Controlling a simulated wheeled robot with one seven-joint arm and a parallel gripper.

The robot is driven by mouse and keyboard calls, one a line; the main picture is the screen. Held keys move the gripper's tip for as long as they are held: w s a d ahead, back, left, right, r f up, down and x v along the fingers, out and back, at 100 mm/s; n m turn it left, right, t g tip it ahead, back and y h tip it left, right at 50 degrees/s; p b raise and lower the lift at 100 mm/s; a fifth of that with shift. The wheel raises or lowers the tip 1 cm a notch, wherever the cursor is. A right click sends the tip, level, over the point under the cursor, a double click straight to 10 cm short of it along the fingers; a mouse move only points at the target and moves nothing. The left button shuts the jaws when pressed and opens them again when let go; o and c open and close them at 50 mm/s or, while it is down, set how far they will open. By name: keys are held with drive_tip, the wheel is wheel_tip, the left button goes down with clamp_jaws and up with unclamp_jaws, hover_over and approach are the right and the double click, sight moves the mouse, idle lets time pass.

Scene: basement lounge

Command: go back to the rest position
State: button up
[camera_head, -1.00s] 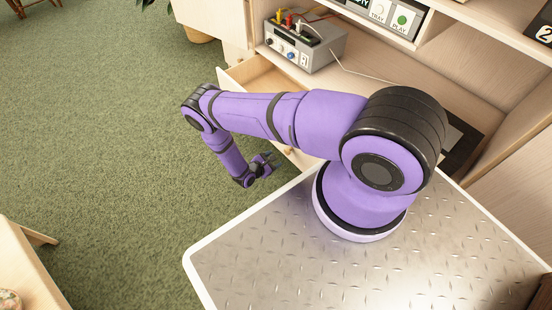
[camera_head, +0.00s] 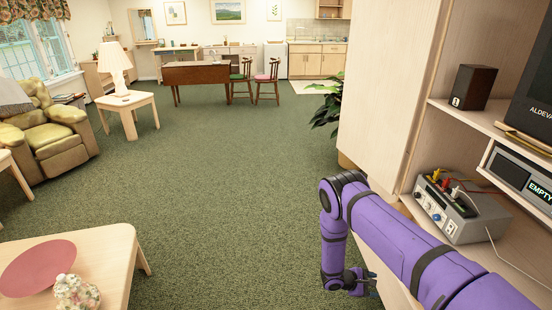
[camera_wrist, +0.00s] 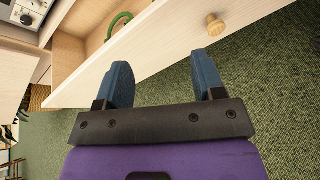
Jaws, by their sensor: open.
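My gripper (camera_wrist: 163,85) is open and empty in the wrist view, its two blue fingers spread apart. Beyond the fingers is the pale wooden front of an open drawer (camera_wrist: 150,55) with a round wooden knob (camera_wrist: 215,25). A green curved thing (camera_wrist: 119,22) lies inside the drawer. I cannot tell whether a finger touches the drawer front. In the head view my purple arm reaches out from the lower right, bends down at the elbow, and my gripper (camera_head: 366,283) hangs low beside the cabinet, small and partly hidden.
A grey device with plugs (camera_head: 452,205) sits on the cabinet shelf at right, below a dark speaker (camera_head: 473,87). A low table (camera_head: 115,255) with a red round mat (camera_head: 38,268) stands at lower left. An armchair (camera_head: 50,125) is at left. Green carpet (camera_head: 225,170) is clear in the middle.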

drive_tip(key=w+a+r+m+g+y, duration=0.1)
drive_tip(key=w+r+m+y, duration=0.2)
drive_tip(key=r, duration=1.5)
drive_tip(key=w+a+r+m+g+y, duration=0.1)
drive_tip(key=w+r+m, duration=0.25)
drive_tip(key=r, duration=1.45)
drive_tip(key=s+r+m+y, duration=0.25)
drive_tip(key=s+r, duration=0.25)
drive_tip(key=r, duration=0.6)
drive_tip(key=s+r+m+t+y, duration=0.2)
drive_tip(key=s+r+m+y, duration=0.1)
drive_tip(key=s+r, duration=1.3)
drive_tip(key=s+a+r+t+y, duration=0.1)
drive_tip(key=s+r, duration=0.3)
drive_tip(key=s, duration=0.4)
drive_tip(key=s+a+r+m+t+y, duration=0.1)
drive_tip(key=s+a+r+t+y, duration=0.1)
drive_tip(key=s, duration=0.6)
wheel_tip(320, 180, up, 2)
drive_tip(key=shift+a+r+m+t, duration=0.15)
drive_tip(key=shift+a+m+t, duration=0.25)
drive_tip(key=shift+t, duration=0.5)
